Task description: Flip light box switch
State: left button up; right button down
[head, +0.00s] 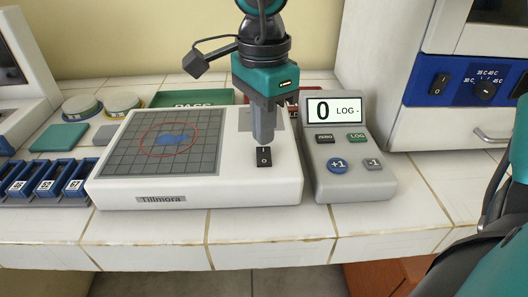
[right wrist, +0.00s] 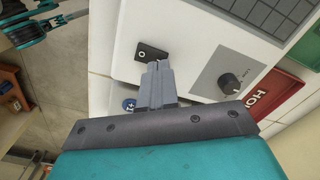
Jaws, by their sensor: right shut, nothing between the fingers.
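The light box (head: 240,190) is a white unit labelled "Tillmora" on the tiled bench, with a dark gridded panel (head: 120,135) bearing a red circle and blue patches. Its switch (head: 264,157) is a small black rocker marked I and O on the front right of its top. My right gripper (head: 263,140) is shut and empty, pointing down just above and behind the switch. In the right wrist view its fingertips (right wrist: 158,66) lie beside the switch (right wrist: 150,51), whose O mark shows. I cannot tell whether they touch it. My left gripper is not in view.
A grey counter (head: 350,183) reading 0 stands close on the right. Blue slide racks (head: 45,182) stand at the left. The light box's knob (right wrist: 231,84) shows in the wrist view. A white incubator (head: 440,125) with a blue control panel is at the right.

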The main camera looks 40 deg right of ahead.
aim_at(264, 150)
jog(key=shift+f+b, duration=1.05)
dwell(0.9)
jog(key=shift+r, duration=0.2)
jog(key=shift+r+p, duration=2.3)
jog(key=shift+r, duration=1.1)
jog(key=shift+f, duration=0.1)
